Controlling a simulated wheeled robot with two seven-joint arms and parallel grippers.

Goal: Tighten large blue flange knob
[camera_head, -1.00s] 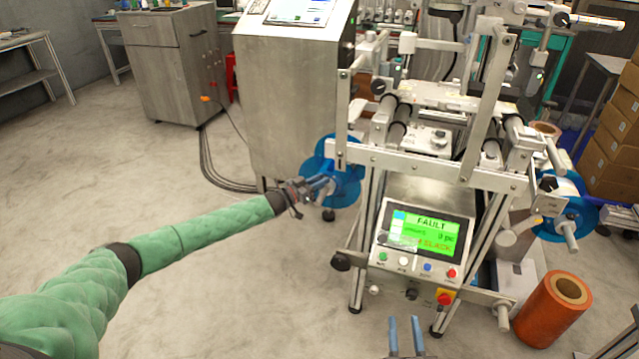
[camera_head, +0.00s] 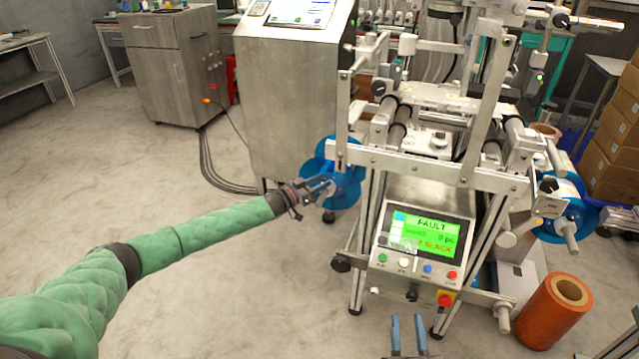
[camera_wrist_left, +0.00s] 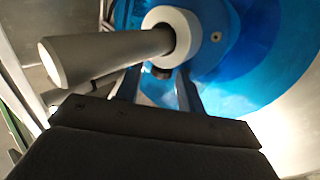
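The large blue flange (camera_head: 345,187) is at the left end of the machine, and fills the back of the left wrist view (camera_wrist_left: 262,50). A grey roller shaft with a pale end (camera_wrist_left: 105,55) sticks out from its white hub (camera_wrist_left: 172,25). A small dark knob (camera_wrist_left: 161,72) sits just below the hub. My left gripper (camera_head: 328,184) is in front of the flange. Its two fingers (camera_wrist_left: 159,85) are apart, one on each side of the knob, with visible gaps. My right gripper (camera_head: 408,332) is open and empty at the bottom of the head view.
The machine's panel (camera_head: 425,235) shows a FAULT message on a green screen. A second blue flange (camera_head: 575,212) is at the machine's right end. An orange roll (camera_head: 553,310) stands on the floor at right. A grey cabinet (camera_head: 285,95) stands behind. Floor at left is clear.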

